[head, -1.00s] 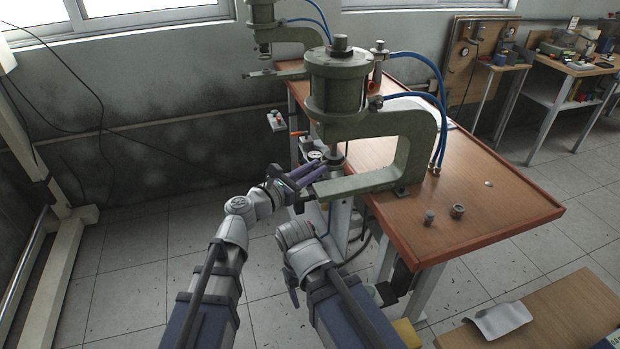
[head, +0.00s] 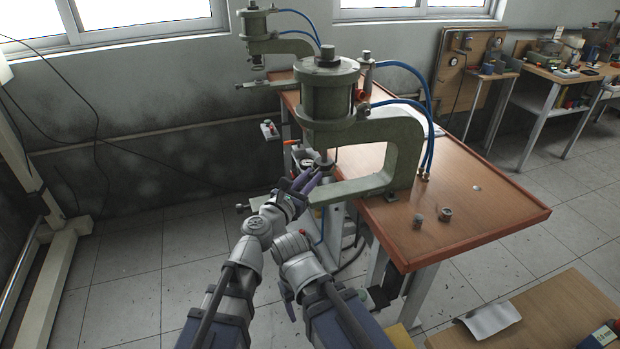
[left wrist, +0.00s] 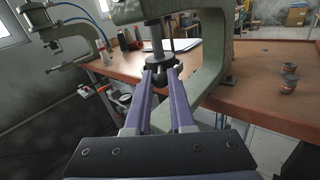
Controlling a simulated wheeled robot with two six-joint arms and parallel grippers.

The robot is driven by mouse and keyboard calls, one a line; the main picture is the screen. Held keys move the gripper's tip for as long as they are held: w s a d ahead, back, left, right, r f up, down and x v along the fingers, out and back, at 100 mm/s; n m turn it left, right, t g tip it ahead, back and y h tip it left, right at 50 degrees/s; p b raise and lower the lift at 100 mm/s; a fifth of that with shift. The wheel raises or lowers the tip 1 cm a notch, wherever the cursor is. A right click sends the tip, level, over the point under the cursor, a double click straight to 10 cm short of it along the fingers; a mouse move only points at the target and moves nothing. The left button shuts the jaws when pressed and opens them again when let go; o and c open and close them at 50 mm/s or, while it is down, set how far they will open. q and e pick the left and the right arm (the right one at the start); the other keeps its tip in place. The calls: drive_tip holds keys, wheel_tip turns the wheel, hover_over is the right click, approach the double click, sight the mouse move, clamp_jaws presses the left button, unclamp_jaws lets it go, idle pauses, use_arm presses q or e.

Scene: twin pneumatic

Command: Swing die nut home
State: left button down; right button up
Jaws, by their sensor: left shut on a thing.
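The near green press (head: 405,140) stands on the table with its ram pointing down over a lower arm. The die nut (left wrist: 159,76) is a dark collar at the bottom of the ram, seen in the left wrist view. My left gripper (head: 317,174) reaches up to it from the front left. Its purple fingers, also in the left wrist view (left wrist: 160,80), are shut on the nut from both sides and partly hide it. My right arm hangs low beside the left one; its fingers are not clear.
A second green press (head: 262,45) stands behind on the left. Two small metal parts (head: 417,221) (head: 445,214) stand on the brown table (head: 490,215), whose right side is mostly clear. Blue air hoses (head: 430,110) arch behind the near press. A wooden bench (head: 560,320) is at the lower right.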

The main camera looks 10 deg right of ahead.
use_arm(q)
drive_tip(key=c, duration=0.9)
unclamp_jaws()
drive_tip(key=shift+d, duration=0.1)
drive_tip(key=v, duration=0.8)
use_arm(e)
drive_tip(key=shift+s+a, duration=0.85)
use_arm(q)
drive_tip(key=shift+d, duration=0.1)
